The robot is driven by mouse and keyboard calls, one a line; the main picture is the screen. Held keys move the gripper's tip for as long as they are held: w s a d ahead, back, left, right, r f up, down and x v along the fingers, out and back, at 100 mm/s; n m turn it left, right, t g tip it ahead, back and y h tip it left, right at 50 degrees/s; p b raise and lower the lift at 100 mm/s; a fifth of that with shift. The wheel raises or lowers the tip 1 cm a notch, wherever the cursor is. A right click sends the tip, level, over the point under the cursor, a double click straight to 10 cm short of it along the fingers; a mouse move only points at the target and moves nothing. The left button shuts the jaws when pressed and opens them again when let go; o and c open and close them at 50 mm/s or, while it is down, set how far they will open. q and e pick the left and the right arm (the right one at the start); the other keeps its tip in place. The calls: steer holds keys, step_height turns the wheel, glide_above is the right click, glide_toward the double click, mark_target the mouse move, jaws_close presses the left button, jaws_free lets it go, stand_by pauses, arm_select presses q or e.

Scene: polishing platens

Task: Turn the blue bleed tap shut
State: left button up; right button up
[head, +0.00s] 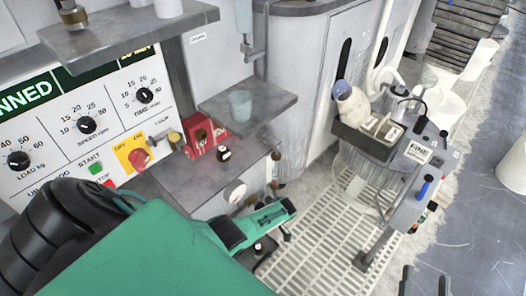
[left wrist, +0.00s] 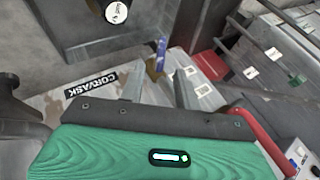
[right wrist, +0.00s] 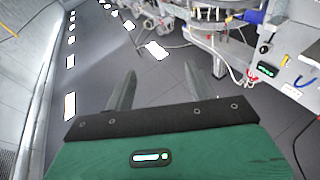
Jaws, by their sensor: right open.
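A blue lever handle (head: 424,188) sticks up from the pale unit at the right of the head view. A blue handle on a brass-coloured body (left wrist: 160,48) shows in the left wrist view, beyond the fingertips and roughly in line with the gap between them. I cannot tell whether these are the same tap. My left gripper (left wrist: 160,85) is open and empty, its fingers apart from the handle.
A grey shelf (head: 270,108) holds a translucent cup. A red box (head: 203,136) stands on the lower ledge beside the control panel (head: 85,125). A slatted floor grid (head: 320,235) lies between the machines.

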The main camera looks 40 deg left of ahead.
arm_select(q)
steer(key=p+v, duration=0.1)
steer(key=v, duration=0.6)
steer(key=shift+w+r+p, duration=0.15)
steer(key=shift+r+p, duration=0.05)
steer(key=shift+p, duration=0.2)
arm_select(e)
steer(key=s+a+f+g, duration=0.2)
steer(key=s+f+g, duration=0.2)
steer(key=f, duration=0.5)
steer(key=shift+a+f+g+h, duration=0.2)
steer(key=shift+f+g+h, duration=0.1)
steer(key=shift+g, duration=0.8)
arm_select(q)
steer(key=shift+d, duration=0.15)
steer(key=shift+c, duration=0.2)
arm_select(e)
steer(key=shift+s, duration=0.1)
